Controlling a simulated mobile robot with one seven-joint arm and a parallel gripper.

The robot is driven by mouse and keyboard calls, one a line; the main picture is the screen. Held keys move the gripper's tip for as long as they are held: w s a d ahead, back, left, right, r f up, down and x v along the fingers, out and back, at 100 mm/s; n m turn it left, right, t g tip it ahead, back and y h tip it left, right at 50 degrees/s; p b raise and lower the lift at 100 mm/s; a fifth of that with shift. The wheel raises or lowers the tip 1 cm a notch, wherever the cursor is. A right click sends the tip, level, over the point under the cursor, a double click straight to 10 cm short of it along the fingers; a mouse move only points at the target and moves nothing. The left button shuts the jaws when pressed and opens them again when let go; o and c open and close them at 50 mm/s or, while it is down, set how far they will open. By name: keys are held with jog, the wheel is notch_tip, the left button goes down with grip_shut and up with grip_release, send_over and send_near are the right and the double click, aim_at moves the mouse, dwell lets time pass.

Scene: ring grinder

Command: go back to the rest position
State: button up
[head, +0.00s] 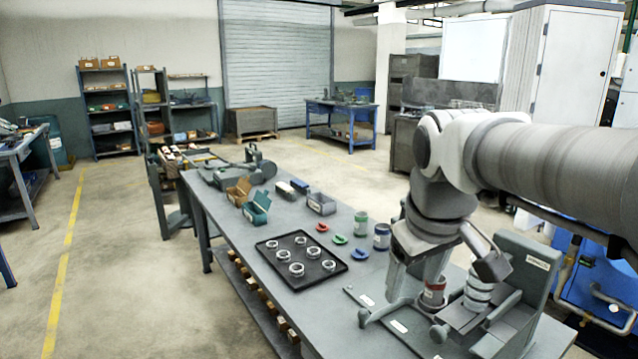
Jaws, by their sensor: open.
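My gripper (418,292) points down at the right end of the long workbench (350,235), on the end of my arm. It is open. The grey grinder machine (530,265) stands just to the right, with a stack of pale rings (479,290) beside the gripper. My wrist hides part of the bench behind it.
A black tray (338,270) with several metal rings lies left of the gripper. Open boxes (257,208) sit farther along. Floor left of the bench is clear.

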jog(key=s+f+m, duration=0.2)
jog(key=s+f, duration=0.1)
jog(key=s, duration=0.3)
jog(key=s+f+m+t, duration=0.1)
jog(key=s+f+m, duration=0.1)
jog(key=s, duration=0.4)
jog(key=shift+d+f, duration=0.35)
jog(key=shift+f, duration=0.4)
